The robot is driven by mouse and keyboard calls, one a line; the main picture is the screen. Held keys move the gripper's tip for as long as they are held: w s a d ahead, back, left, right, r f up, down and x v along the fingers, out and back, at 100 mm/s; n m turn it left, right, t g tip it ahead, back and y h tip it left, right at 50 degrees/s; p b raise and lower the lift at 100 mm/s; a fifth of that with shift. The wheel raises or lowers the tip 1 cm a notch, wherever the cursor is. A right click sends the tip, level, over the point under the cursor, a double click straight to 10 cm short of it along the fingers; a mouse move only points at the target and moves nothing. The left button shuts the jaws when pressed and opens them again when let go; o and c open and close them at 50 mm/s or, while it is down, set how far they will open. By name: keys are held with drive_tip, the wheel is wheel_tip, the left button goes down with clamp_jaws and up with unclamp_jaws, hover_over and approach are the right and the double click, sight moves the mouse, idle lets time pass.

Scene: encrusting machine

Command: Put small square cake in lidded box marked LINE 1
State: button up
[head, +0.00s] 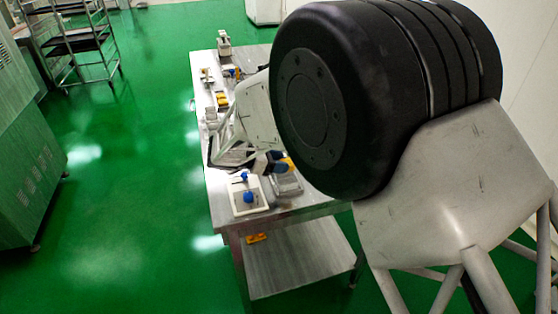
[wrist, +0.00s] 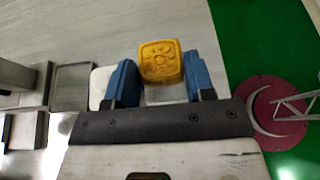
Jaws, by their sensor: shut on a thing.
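A small square yellow cake (wrist: 160,62) with an embossed top is between the blue fingers of my gripper (wrist: 155,85) in the wrist view. The gripper is shut on it. In the head view my gripper (head: 272,163) is above the near part of the steel table, with a bit of the yellow cake (head: 289,163) showing beside it. A white box-like thing with blue knobs (head: 240,207) stands near the table's front left corner, left of and nearer than the gripper. I cannot read a LINE 1 mark anywhere.
A grey tray-like thing (head: 287,185) lies beneath the gripper. Several yellow pieces and small devices (head: 222,98) stand farther back on the steel table (head: 300,208). A yellow-orange thing (head: 256,238) shows below the table's front edge. My arm hides much of the table's right side.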

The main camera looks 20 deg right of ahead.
drive_tip(key=shift+f, duration=1.4)
drive_tip(key=shift+f, duration=1.05)
idle(0.7)
drive_tip(key=shift+f, duration=0.3)
